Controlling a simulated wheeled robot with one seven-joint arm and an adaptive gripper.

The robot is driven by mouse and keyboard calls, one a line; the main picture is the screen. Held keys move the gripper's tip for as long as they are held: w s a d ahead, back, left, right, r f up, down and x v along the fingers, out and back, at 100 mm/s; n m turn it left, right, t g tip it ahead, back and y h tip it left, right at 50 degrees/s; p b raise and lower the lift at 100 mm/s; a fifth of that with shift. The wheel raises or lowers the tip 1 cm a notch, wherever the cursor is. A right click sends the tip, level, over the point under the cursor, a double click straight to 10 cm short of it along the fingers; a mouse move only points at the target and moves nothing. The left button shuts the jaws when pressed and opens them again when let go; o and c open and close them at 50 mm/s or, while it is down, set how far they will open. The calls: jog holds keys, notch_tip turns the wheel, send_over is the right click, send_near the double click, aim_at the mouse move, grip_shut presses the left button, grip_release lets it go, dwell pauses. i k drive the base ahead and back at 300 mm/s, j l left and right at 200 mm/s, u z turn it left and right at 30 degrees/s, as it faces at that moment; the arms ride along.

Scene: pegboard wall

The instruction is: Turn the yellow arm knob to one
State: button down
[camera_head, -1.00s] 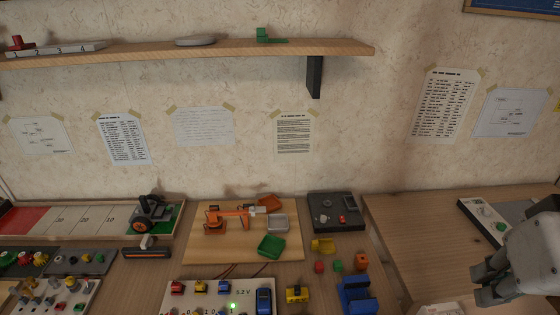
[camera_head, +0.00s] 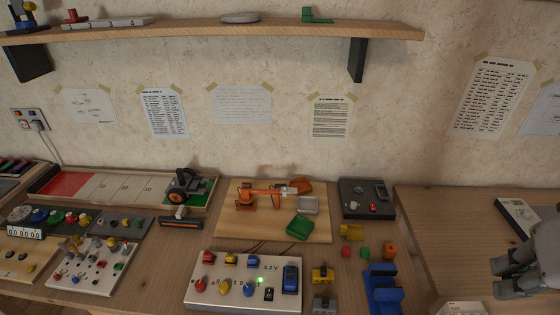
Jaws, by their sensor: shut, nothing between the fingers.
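The yellow knob (camera_head: 226,286) is in the middle of the front row on a white control panel (camera_head: 215,299), between a red knob (camera_head: 200,286) and a blue knob (camera_head: 249,289). Its pointer is too small to read. The panel shows a green light (camera_head: 260,281) and "5.2 V". An orange toy arm (camera_head: 258,197) stands on a wooden board behind the panel. My gripper (camera_head: 508,279) is shut and empty at the right edge, far right of the yellow knob and apart from it. Part of it is cut off by the frame.
Green (camera_head: 300,227) and grey (camera_head: 308,205) trays lie by the toy arm. The right table (camera_head: 440,225) has clear wood.

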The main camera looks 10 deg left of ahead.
aim_at(224, 288)
jog(key=u, duration=1.2)
jog(key=z, duration=1.3)
jog(key=i+u, duration=0.1)
jog(key=u, duration=0.4)
jog(key=i+u, duration=0.1)
jog(key=u, duration=0.35)
jog(key=i+u, duration=0.1)
jog(key=u, duration=0.4)
jog(key=k+l+u, duration=0.15)
jog(key=u, duration=0.2)
jog(key=k+l+u, duration=0.15)
jog(key=u, duration=0.25)
jog(key=k+j, duration=0.05)
jog(key=k, duration=0.05)
